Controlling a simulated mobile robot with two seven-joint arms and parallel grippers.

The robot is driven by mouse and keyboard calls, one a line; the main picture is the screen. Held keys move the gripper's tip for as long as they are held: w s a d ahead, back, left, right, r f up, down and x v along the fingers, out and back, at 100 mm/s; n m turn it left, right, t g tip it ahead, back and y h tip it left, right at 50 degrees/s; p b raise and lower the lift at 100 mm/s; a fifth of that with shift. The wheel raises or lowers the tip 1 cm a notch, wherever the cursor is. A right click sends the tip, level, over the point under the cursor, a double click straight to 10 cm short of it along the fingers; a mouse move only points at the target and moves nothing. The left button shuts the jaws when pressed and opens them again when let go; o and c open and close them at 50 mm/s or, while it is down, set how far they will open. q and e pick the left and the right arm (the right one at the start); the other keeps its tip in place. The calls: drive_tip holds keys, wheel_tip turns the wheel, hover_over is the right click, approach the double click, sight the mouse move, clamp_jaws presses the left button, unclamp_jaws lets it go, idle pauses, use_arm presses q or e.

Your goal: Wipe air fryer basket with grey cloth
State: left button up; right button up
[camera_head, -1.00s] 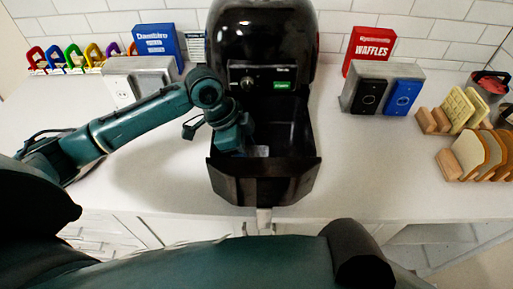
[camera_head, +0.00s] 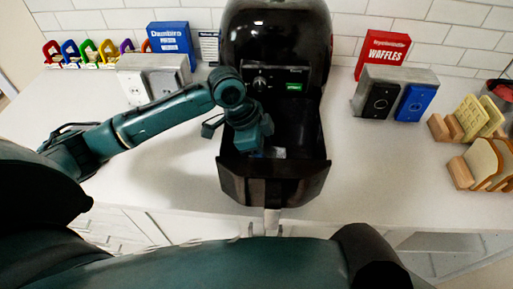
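The black air fryer (camera_head: 275,45) stands on the white counter with its basket (camera_head: 272,182) pulled out toward me. My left gripper (camera_head: 262,148) reaches down into the basket from the left. Its fingertips are largely hidden by the wrist and the basket's dark interior, so I cannot tell if it is open or shut. A small light grey patch (camera_head: 279,153), possibly the grey cloth, shows in the basket just right of the gripper. I cannot tell if the gripper holds it.
Behind the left arm stand a grey metal box (camera_head: 133,86), a blue box (camera_head: 171,40) and several coloured clips. To the right are a red waffles box (camera_head: 383,52), a block with black and blue panels (camera_head: 415,102), and wooden racks of waffles and bread (camera_head: 487,160). Counter beside the basket is clear.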

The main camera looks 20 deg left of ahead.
use_arm(q)
drive_tip(key=shift+s+d, duration=0.3)
drive_tip(key=shift+d, duration=0.5)
drive_tip(key=shift+s+d, duration=0.25)
drive_tip(key=shift+d, duration=0.5)
drive_tip(key=shift+s+d, duration=0.45)
drive_tip(key=shift+d, duration=0.75)
drive_tip(key=shift+s+a, duration=0.35)
drive_tip(key=shift+a, duration=1)
drive_tip(key=shift+s+a, duration=0.35)
drive_tip(key=shift+a, duration=0.95)
drive_tip(key=shift+s+a, duration=0.35)
drive_tip(key=shift+a, duration=1)
drive_tip(key=shift+w+d+f, duration=0.1)
drive_tip(key=shift+w+d, duration=0.25)
drive_tip(key=shift+d, duration=0.95)
drive_tip(key=shift+w+d+r, duration=0.1)
drive_tip(key=shift+w+d, duration=0.2)
drive_tip(key=shift+d, duration=0.95)
drive_tip(key=shift+w+d+f, duration=0.1)
drive_tip(key=shift+w+d, duration=0.25)
drive_tip(key=shift+d, duration=0.95)
drive_tip(key=shift+s+a, duration=0.25)
drive_tip(key=shift+a, duration=0.7)
drive_tip(key=shift+s+a, duration=0.2)
drive_tip(key=shift+a, duration=0.7)
drive_tip(key=shift+s+a, duration=0.3)
drive_tip(key=shift+a, duration=0.7)
drive_tip(key=shift+s+a, duration=0.25)
drive_tip(key=shift+a, duration=0.75)
